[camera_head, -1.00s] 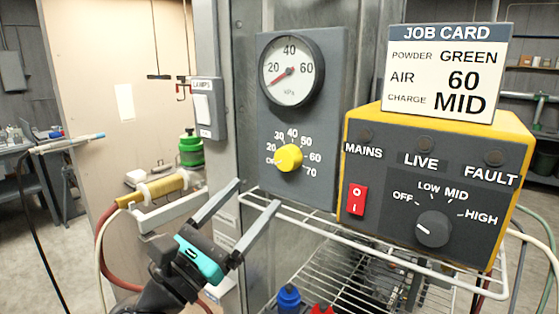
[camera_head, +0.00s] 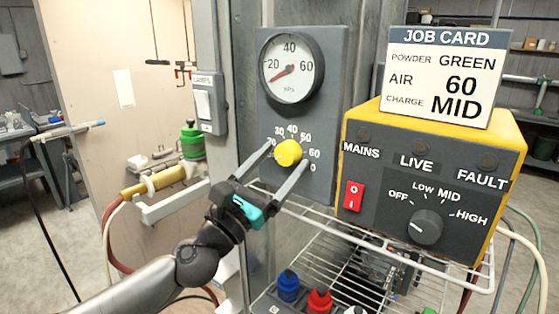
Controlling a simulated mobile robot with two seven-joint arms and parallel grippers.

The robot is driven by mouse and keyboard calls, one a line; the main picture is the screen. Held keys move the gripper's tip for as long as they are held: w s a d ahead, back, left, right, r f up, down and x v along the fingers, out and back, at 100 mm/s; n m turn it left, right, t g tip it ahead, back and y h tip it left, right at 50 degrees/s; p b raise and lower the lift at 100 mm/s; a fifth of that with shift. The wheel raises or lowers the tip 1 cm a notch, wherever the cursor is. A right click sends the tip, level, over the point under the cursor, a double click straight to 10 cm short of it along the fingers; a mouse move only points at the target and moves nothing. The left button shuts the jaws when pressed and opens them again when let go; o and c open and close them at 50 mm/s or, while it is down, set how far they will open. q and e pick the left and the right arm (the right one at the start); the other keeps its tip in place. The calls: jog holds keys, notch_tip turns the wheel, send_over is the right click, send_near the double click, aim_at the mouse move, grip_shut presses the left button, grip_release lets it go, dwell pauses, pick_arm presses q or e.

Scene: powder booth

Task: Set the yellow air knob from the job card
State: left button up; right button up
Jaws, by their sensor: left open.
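The yellow air knob (camera_head: 288,153) sits on a grey panel (camera_head: 330,110) below a round gauge (camera_head: 300,72). A numbered scale surrounds the knob, partly hidden by the fingers. I cannot make out the knob's pointer. The gauge needle rests low, below the 20 mark. The job card (camera_head: 446,80) reads powder GREEN, air 60, charge MID. My left gripper (camera_head: 287,155) is open, with one finger on each side of the knob. I cannot tell whether the fingers touch it. My right gripper is out of view.
A yellow control box (camera_head: 512,135) with a red switch (camera_head: 353,196) and a dark charge knob (camera_head: 425,227) stands to the right. A white wire shelf (camera_head: 335,238) juts out below. Blue and red capped bottles (camera_head: 289,285) stand under it.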

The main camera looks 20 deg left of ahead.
pick_arm(q)
grip_shut()
dwell(0.8)
